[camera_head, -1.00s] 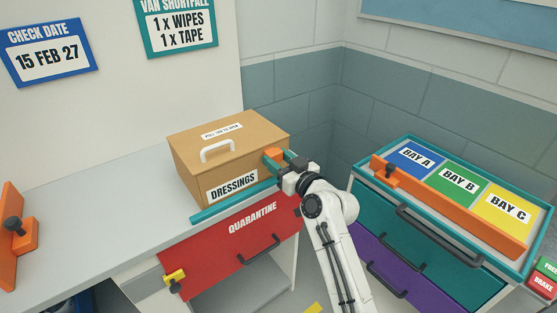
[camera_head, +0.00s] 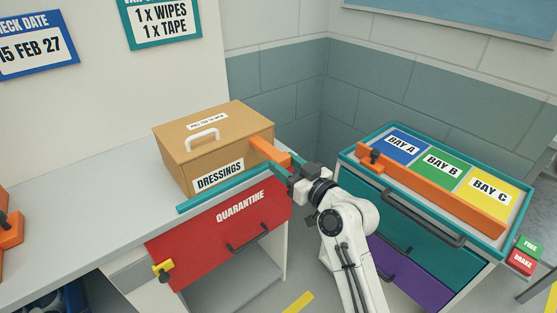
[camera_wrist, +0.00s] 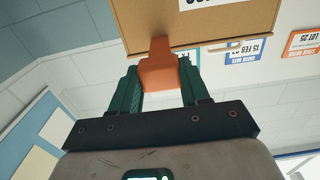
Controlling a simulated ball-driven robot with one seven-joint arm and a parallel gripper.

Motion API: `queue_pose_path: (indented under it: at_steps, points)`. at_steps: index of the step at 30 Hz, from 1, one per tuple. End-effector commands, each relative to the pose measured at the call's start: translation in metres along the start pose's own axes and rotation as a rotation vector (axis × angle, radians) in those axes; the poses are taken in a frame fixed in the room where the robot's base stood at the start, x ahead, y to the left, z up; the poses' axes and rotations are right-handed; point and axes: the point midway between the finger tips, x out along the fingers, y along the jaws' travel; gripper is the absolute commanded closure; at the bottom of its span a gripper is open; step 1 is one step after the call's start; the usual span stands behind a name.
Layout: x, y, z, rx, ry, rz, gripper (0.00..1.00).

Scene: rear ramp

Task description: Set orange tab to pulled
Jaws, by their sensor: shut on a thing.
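The orange tab (camera_head: 268,152) sticks out of the right side of the cardboard dressings box (camera_head: 190,161). The box sits on the grey counter and has a white handle on its lid. My gripper (camera_head: 283,164) is shut on the tab's outer end. In the wrist view the orange tab (camera_wrist: 159,72) lies between the two green fingers of my gripper (camera_wrist: 160,88), with its narrower part running to the box (camera_wrist: 160,22). The fingers partly cover the tab in the head view.
A teal rail (camera_head: 222,190) runs along the counter's front edge, above the red quarantine drawer (camera_head: 220,227). A teal-rimmed trolley (camera_head: 510,247) with bay trays and an orange bar (camera_head: 430,187) stands to the right. Floor shows between counter and trolley.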

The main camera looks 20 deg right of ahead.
Motion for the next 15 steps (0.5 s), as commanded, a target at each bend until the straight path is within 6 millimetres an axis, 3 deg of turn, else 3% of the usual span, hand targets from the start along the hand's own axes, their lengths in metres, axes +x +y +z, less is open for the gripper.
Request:
queue_pose_path:
  at_steps: [8,9,15]
  points:
    - [-0.0004,0.0005,-0.0008,0.0,0.001,0.001,1.0]
    - [-0.0004,0.0005,-0.0007,0.0,0.001,0.001,0.51]
    - [-0.0002,0.0004,-0.0007,0.0,0.001,0.0,0.31]
